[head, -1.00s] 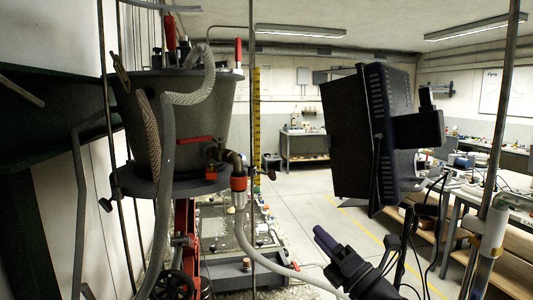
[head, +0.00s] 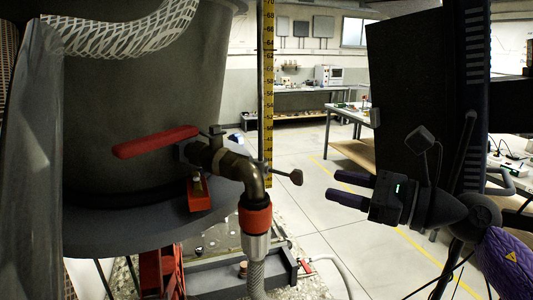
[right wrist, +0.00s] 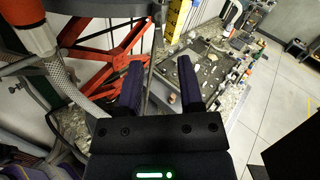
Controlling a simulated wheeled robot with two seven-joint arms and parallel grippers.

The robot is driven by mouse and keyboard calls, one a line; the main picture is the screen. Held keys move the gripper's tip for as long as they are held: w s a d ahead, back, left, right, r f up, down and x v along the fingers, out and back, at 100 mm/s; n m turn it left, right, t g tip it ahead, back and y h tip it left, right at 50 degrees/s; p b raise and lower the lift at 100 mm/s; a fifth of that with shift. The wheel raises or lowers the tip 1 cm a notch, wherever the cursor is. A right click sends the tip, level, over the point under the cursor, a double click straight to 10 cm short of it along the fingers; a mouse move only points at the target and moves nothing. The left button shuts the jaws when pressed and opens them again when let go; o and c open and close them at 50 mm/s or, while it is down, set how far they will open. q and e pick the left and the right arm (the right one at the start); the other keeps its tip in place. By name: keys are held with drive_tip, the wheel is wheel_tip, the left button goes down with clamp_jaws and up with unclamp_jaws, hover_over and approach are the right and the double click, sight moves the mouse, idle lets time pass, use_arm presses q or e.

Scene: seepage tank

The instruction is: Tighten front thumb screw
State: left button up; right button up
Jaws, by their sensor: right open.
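A dark thumb screw (head: 291,177) with a flat paddle-shaped head sticks out to the right, beside the brass elbow, in the head view. My right gripper (head: 338,187) is to the right of this screw with a gap between them. Its purple fingers point left toward the screw, apart and empty. The open fingers also show in the right wrist view (right wrist: 160,65); I cannot make out the screw there. My left gripper is not in view.
A grey tank (head: 140,110) fills the left, with a red-handled valve (head: 155,141), brass elbow (head: 250,180) and hose (head: 256,275) below. A yellow scale (head: 267,80) stands behind. A dark panel (head: 410,90) is at right. Open floor lies between.

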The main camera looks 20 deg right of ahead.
sight(295, 170)
drive_tip(key=shift+w+a+r+p, duration=0.25)
drive_tip(key=shift+w+a+p, duration=0.35)
drive_tip(key=shift+w+p, duration=0.05)
drive_tip(key=shift+w+a+r+p, duration=0.25)
drive_tip(key=shift+w+a+p, duration=0.35)
drive_tip(key=p+x, duration=0.2)
drive_tip(key=x, duration=0.3)
drive_tip(key=shift+d+f, duration=0.1)
drive_tip(key=shift+w+a+f, duration=0.25)
drive_tip(key=shift+w+a, duration=0.2)
drive_tip(key=shift+w, duration=0.05)
clamp_jaws()
